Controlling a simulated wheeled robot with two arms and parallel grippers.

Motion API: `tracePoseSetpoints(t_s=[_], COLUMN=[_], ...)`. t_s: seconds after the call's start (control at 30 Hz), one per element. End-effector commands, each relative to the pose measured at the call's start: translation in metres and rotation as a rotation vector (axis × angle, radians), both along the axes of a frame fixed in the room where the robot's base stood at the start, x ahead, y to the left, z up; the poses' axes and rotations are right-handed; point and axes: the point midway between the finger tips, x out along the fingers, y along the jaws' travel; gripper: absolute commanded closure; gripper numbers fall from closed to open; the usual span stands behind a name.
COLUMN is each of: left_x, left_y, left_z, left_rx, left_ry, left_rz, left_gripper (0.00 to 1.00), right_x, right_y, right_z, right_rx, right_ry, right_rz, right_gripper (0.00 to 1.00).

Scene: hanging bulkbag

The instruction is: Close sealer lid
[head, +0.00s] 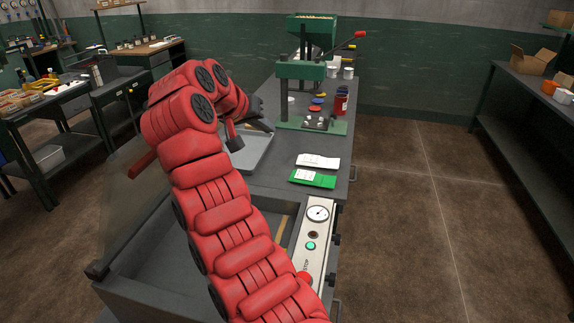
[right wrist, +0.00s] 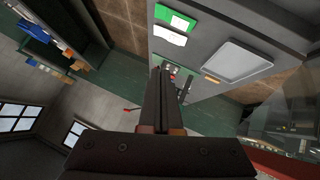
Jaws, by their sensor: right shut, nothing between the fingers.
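The sealer (head: 318,245) is a grey box at the near end of the bench, its pale control panel carrying a gauge and a green button. Its lid looks like a see-through panel (head: 125,205) standing raised at the left, partly hidden by my right arm; a see-through panel also shows in the right wrist view (right wrist: 285,118). A red bar (head: 142,165) shows beside it. My right gripper (head: 262,124) is above the bench past the sealer, small and partly hidden in the head view. In the right wrist view its fingers (right wrist: 161,72) are together and empty. My left gripper is out of view.
A grey tray (head: 262,150), white and green packets (head: 314,178) and a green press (head: 305,70) are on the bench beyond the sealer. Another bench (head: 520,150) stands at the right. The floor between is clear. My red arm crosses above the sealer.

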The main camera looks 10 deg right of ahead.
Motion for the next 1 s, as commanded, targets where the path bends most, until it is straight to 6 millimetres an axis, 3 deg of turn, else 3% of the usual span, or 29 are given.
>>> tracePoseSetpoints(t_s=[0.23,0.63,1.0], left_x=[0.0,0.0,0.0], left_y=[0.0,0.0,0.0], left_z=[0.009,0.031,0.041], left_rx=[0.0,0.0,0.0], left_ry=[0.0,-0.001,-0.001], left_rz=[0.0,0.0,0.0], left_gripper=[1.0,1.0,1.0], right_x=[0.014,0.056,0.051], right_y=[-0.013,-0.052,-0.062], right_z=[-0.014,-0.066,-0.099], right_rx=[-0.001,-0.001,-0.001], right_ry=[-0.001,0.004,0.0], right_rz=[-0.001,-0.002,-0.001], right_gripper=[1.0,1.0,1.0])
